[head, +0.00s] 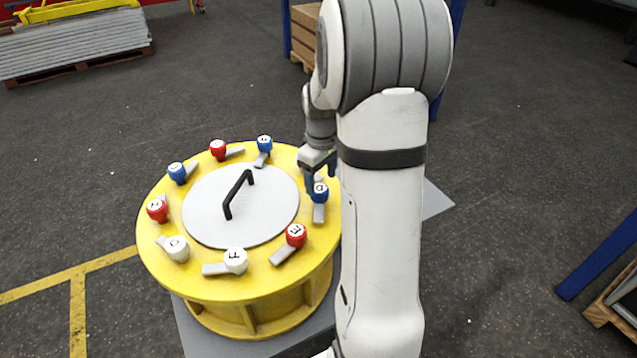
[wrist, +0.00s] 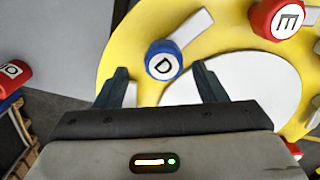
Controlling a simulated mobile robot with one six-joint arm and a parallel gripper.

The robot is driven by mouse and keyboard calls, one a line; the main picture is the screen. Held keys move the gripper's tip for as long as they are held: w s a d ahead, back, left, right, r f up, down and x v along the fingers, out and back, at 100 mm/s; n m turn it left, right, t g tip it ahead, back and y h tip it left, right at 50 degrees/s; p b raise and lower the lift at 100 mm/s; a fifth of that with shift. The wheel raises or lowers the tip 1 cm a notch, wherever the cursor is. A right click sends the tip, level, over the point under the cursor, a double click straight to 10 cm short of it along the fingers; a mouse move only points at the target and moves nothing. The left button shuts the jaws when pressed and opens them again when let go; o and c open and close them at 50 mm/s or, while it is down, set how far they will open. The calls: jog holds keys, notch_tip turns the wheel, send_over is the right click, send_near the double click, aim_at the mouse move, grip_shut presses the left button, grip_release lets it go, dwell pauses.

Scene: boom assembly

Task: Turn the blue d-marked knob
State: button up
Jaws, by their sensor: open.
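The blue knob marked D (head: 320,191) sits on the right part of the yellow round drum's rim (head: 165,275), with a grey lever below it in the head view. In the wrist view the D knob (wrist: 163,62) is upright in the picture, with its pale lever (wrist: 190,28) running up and right. My gripper (head: 318,172) is at the knob in the head view, partly hidden by my arm. In the wrist view my gripper (wrist: 162,82) is open, with one finger on each side of the knob and a gap on both sides.
A red knob marked E (head: 296,235) sits close by on the rim, and also shows in the wrist view (wrist: 285,18). Several other red, blue and white knobs ring the drum. A black handle (head: 238,194) rises from the grey centre lid (head: 265,220).

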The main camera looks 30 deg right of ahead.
aim_at(319, 188)
jog(key=shift+a+f, duration=0.15)
jog(key=shift+f, duration=0.8)
jog(key=shift+a+f, duration=0.1)
jog(key=shift+f, duration=0.85)
